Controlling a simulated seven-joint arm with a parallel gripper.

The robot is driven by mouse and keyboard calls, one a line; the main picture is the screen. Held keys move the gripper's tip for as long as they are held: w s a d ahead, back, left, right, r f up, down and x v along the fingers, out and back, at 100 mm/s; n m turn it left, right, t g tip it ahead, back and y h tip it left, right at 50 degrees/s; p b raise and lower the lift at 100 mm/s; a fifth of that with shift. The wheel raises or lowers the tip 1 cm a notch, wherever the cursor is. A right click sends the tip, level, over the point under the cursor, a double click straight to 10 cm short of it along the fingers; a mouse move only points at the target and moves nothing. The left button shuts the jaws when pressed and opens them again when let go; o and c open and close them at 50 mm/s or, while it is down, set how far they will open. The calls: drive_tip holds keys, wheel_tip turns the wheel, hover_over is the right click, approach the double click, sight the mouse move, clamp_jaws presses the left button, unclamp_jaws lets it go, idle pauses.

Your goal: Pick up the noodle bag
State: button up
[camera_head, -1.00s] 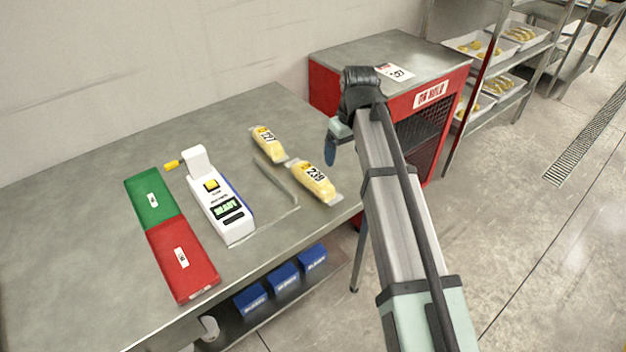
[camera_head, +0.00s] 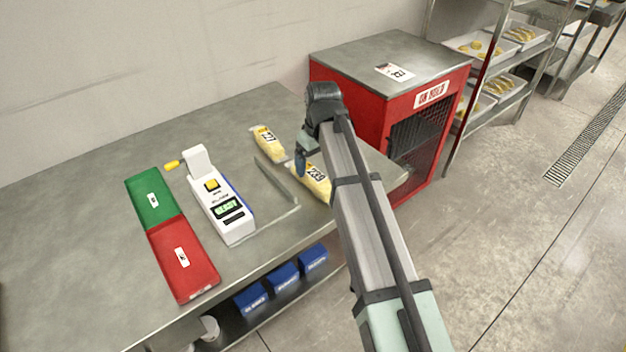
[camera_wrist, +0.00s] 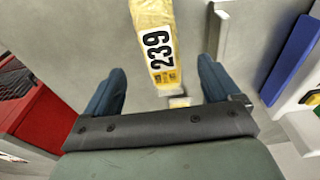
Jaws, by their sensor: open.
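Two yellow noodle bags lie on the grey table. The nearer bag, marked 239 (camera_head: 312,180), is partly hidden behind my arm in the head view. The farther bag (camera_head: 267,143) lies up and to its left. In the wrist view the 239 bag (camera_wrist: 154,40) lies ahead of my gripper, its near end between the lines of the two fingers. My gripper (camera_head: 301,160) is above the table by the 239 bag. In the wrist view my gripper (camera_wrist: 162,85) is open, with blue fingers spread on either side and nothing held.
A thin metal rail (camera_head: 277,181) stands left of the 239 bag. A white weighing device (camera_head: 222,205), a green pad (camera_head: 154,198) and a red pad (camera_head: 183,262) are farther left. A red cabinet (camera_head: 395,100) stands behind right. The front left tabletop is bare.

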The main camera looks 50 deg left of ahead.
sight(314, 173)
drive_tip(key=shift+s+a+f, duration=0.1)
drive_tip(key=shift+a+f, duration=0.05)
drive_tip(key=shift+f, duration=1.25)
drive_tip(key=shift+a+f, duration=0.1)
drive_tip(key=shift+f, duration=1.25)
drive_tip(key=shift+c, duration=0.4)
drive_tip(key=c, duration=1.3)
drive_tip(key=shift+r, duration=0.15)
wheel_tip(314, 173, up, 9)
drive_tip(key=shift+s+a+r, duration=0.2)
drive_tip(key=shift+s, duration=0.15)
drive_tip(key=shift+s+a+r, duration=0.25)
drive_tip(key=shift+s+a, duration=0.85)
drive_tip(key=shift+s, duration=1.2)
drive_tip(key=shift+s+a+r, duration=0.3)
drive_tip(key=shift+s+a, duration=0.85)
drive_tip(key=shift+s, duration=1.1)
drive_tip(key=shift+s+a+r, duration=0.25)
drive_tip(key=shift+s+a, duration=0.85)
drive_tip(key=shift+s, duration=1.2)
